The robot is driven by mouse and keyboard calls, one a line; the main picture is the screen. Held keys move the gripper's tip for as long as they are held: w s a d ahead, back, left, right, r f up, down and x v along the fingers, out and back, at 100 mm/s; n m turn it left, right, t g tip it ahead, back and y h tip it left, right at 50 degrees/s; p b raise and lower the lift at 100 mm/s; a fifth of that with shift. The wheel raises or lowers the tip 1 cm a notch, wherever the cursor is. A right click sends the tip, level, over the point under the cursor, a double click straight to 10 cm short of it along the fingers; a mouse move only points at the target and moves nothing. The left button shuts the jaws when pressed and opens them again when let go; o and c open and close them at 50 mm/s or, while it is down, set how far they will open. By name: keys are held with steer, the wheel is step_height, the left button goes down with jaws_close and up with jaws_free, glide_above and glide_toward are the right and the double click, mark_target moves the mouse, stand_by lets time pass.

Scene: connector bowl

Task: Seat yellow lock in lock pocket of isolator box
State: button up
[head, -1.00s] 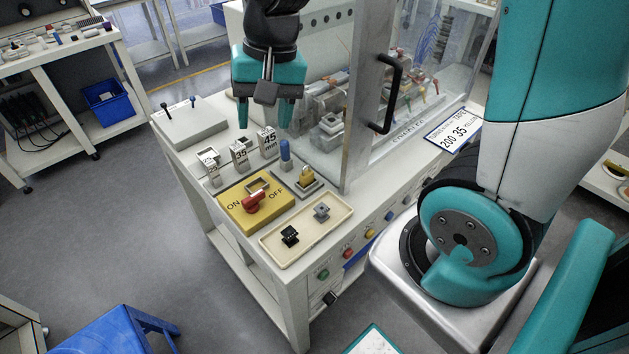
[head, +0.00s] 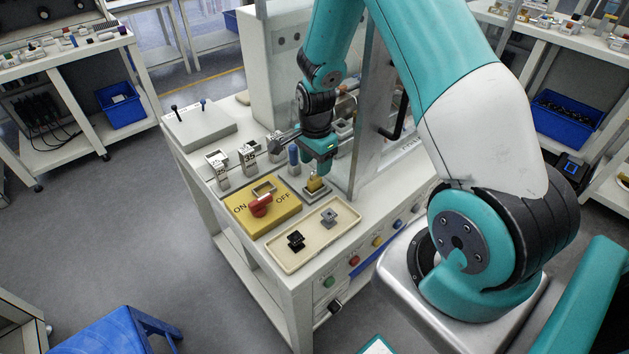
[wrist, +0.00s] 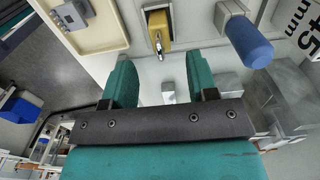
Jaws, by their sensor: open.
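The yellow lock (head: 315,184) stands on a small grey stand (head: 319,197) on the bench. In the wrist view the lock (wrist: 157,27) shows with its metal shackle, ahead of the gap between my fingers. My gripper (head: 319,169) is just above the lock in the head view. In the wrist view my gripper (wrist: 160,66) is open and empty, with the lock beyond the fingertips. The yellow isolator box (head: 284,216) lies left of the lock, with a red handle (head: 260,206), ON and OFF lettering and a framed opening at its back.
A blue peg (head: 293,156) stands close to the lock, and also shows in the wrist view (wrist: 247,40). A cream tray (head: 283,262) in front holds a black part (head: 296,239) and a grey part (head: 328,217). Numbered blocks stand behind the box. A door frame (head: 373,130) rises at right.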

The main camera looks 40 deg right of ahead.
mark_target(315, 178)
steer(key=shift+a+f+p, duration=0.1)
steer(key=shift+f+p, duration=0.8)
steer(key=shift+f, duration=2.05)
steer(key=shift+c, duration=0.2)
jaws_close()
